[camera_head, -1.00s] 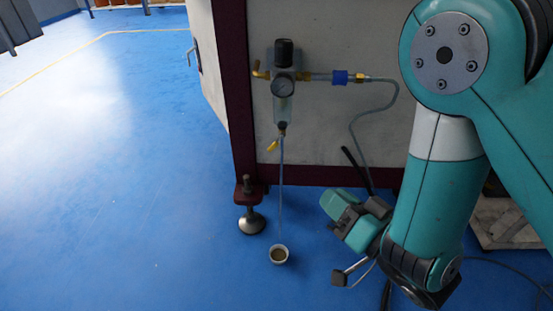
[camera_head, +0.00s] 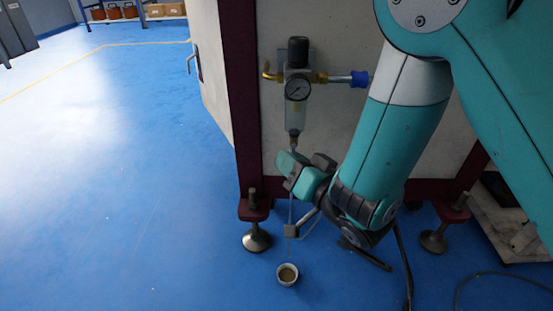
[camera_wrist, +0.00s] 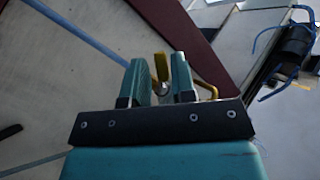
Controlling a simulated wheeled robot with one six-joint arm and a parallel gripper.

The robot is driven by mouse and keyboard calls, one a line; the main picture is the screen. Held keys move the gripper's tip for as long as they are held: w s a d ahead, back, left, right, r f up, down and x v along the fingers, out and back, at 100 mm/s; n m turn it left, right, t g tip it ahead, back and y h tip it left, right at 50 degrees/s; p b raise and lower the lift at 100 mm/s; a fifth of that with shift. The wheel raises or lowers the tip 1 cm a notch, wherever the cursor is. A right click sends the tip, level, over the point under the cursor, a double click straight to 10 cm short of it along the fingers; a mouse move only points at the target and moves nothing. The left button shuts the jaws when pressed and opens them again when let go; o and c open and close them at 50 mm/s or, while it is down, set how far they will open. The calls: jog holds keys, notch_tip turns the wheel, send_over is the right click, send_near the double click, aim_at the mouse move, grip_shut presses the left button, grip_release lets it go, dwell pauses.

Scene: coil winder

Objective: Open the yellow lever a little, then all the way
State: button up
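The yellow lever (camera_wrist: 161,66) shows in the wrist view, end-on between the two teal-and-dark fingers of my gripper (camera_wrist: 161,82). The fingers stand apart, with a visible gap around the lever, and I see no grip on it. In the head view my gripper (camera_head: 290,163) is just below the clear bowl of the filter regulator (camera_head: 296,115) and hides the lever there. The regulator has a black knob and a round gauge (camera_head: 297,88). How far the lever is turned cannot be told.
A small cup (camera_head: 287,274) of brownish content stands on the blue floor below, under the thin drain tube. The pale machine panel (camera_head: 345,130) is close behind my gripper. A machine foot (camera_head: 256,238) is at the lower left. The floor at left is clear.

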jog(key=shift+w+a, duration=0.15)
jog(key=shift+a, duration=0.05)
grip_shut()
jog(key=shift+r+p, duration=0.15)
jog(key=shift+p, duration=0.25)
jog(key=n+g+h+p, duration=0.1)
jog(key=p, duration=0.1)
jog(key=d+n+g+h+p, duration=0.1)
jog(key=n+h+p, duration=0.1)
jog(key=p, duration=0.1)
jog(key=n+h+p, duration=0.1)
jog(key=n+p, duration=0.1)
jog(key=p, duration=0.1)
jog(key=shift+d+f+g, duration=0.2)
jog(key=shift+d+g, duration=0.2)
